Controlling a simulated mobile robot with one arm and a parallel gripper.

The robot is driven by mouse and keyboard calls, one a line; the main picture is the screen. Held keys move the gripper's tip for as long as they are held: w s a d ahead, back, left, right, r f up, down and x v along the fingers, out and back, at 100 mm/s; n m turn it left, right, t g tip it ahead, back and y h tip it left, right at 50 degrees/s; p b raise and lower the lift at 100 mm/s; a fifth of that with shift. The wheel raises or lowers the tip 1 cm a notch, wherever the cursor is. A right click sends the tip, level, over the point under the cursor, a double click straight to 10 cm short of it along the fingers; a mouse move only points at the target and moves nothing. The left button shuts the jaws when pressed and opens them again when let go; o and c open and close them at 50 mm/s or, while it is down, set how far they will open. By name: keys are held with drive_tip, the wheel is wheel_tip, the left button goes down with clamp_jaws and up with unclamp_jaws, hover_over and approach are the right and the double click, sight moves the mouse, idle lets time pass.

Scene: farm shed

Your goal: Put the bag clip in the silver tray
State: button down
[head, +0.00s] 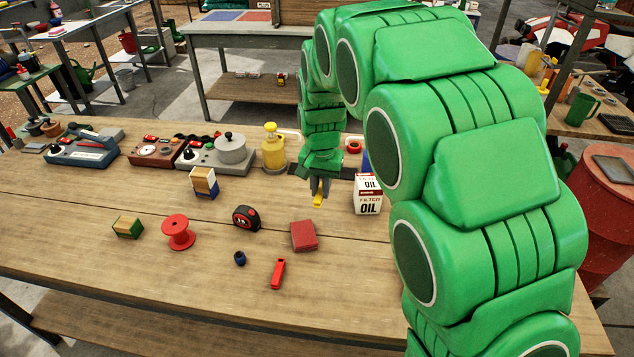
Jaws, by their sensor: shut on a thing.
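My gripper (319,190) points down over the back right of the wooden table. It is shut on a small yellow thing (318,200), which looks like the bag clip, but it is too small to be sure. Whether the yellow thing touches the table I cannot tell. A pale-rimmed shape (291,134) behind my gripper may be part of the silver tray; my arm hides most of that spot. A slim red thing (278,273) lies near the table's front.
A white oil filter box (368,194) stands just right of my gripper, and a yellow bottle (273,148) to its left. A red block (304,236), a tape measure (246,217) and a red spool (178,232) lie in front. The table's front left is clear.

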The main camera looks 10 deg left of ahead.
drive_tip(key=shift+s+d+r, duration=0.25)
drive_tip(key=shift+s+r, duration=0.05)
drive_tip(key=shift+s, duration=0.3)
drive_tip(key=shift+s+d+r, duration=0.2)
drive_tip(key=shift+s+r, duration=0.05)
drive_tip(key=shift+s, duration=0.3)
drive_tip(key=shift+s+d+r, duration=0.25)
drive_tip(key=shift+s+r, duration=0.05)
drive_tip(key=shift+s, duration=0.3)
